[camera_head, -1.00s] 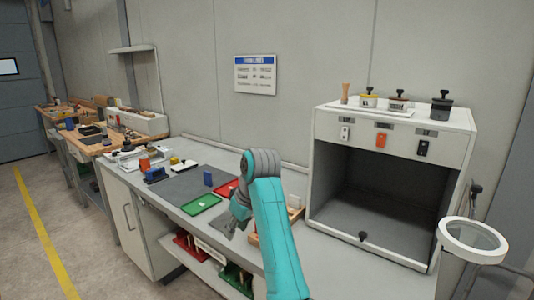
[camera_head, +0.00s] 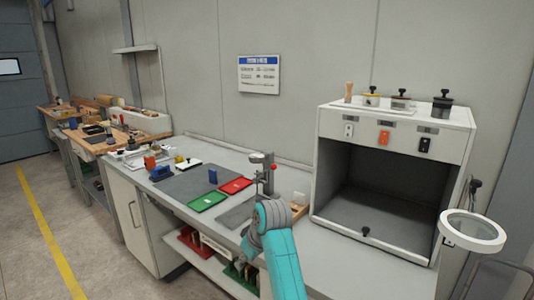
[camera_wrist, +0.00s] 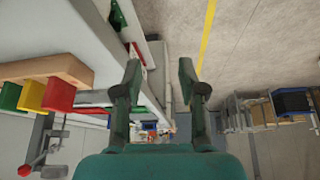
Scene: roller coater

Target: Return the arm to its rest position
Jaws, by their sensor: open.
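My teal arm rises from the bottom of the head view, its grey wrist joint low in front of the bench edge. My gripper (camera_wrist: 160,75) shows in the wrist view with its two dark fingers apart and nothing between them. The space between the fingers shows floor and the side of the bench. In the head view the fingers are mostly hidden behind the wrist joint.
A grey stand with a lever (camera_head: 262,172) stands on the bench behind the wrist. A white open-fronted cabinet (camera_head: 325,150) is to the right, and a ring magnifier (camera_head: 473,230) at the far right. Open floor with a yellow line (camera_head: 50,240) lies at left.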

